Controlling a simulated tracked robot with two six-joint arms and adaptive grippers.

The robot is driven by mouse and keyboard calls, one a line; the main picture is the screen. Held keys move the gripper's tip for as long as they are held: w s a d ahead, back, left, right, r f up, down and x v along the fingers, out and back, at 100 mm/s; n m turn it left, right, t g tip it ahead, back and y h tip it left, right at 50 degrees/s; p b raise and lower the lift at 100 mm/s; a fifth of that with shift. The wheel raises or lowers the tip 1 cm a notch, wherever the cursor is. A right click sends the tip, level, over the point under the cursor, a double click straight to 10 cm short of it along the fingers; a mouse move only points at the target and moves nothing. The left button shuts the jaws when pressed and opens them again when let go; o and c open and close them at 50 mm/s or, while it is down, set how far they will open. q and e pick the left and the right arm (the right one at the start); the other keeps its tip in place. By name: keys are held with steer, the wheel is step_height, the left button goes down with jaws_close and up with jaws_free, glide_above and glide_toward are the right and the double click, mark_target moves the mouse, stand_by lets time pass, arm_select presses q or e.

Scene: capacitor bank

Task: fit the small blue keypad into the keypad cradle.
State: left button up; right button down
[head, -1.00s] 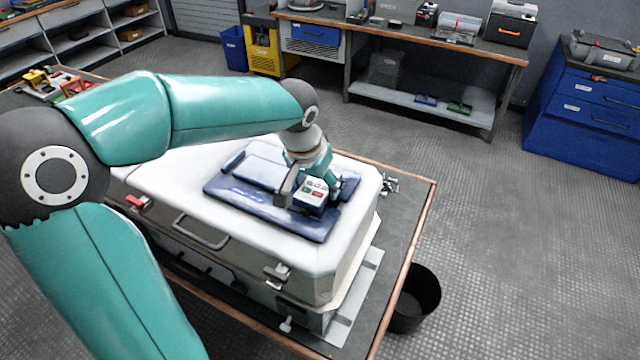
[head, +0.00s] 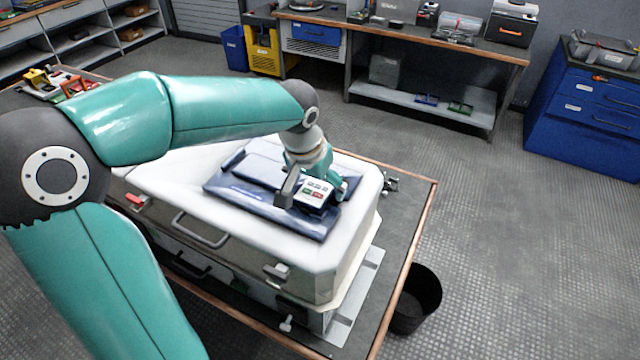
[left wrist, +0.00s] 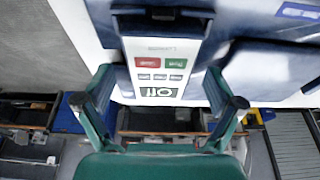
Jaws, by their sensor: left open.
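The small keypad (head: 316,194) has a white face with red, green and grey buttons. It sits at the right part of a dark blue panel (head: 240,192) on top of the white case. The keypad cradle is not clearly distinguishable; the keypad hides what lies under it. My left gripper (head: 312,194) is open, with one finger on each side of the keypad. In the left wrist view the keypad (left wrist: 160,72) lies between the spread fingers of the gripper (left wrist: 164,90), with gaps on both sides. My right gripper is not in view.
The white case (head: 200,212) stands on a workbench (head: 402,215) with a copper-coloured edge. A black bin (head: 416,300) stands on the floor by its right side. A rear bench (head: 420,48) and a blue drawer cabinet (head: 585,120) stand farther off. The floor between is clear.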

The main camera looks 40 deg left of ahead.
arm_select(q)
steer(key=shift+r, duration=0.1)
steer(key=v, duration=1.1)
steer(key=shift+s+r, duration=0.2)
steer(key=shift+r, duration=0.15)
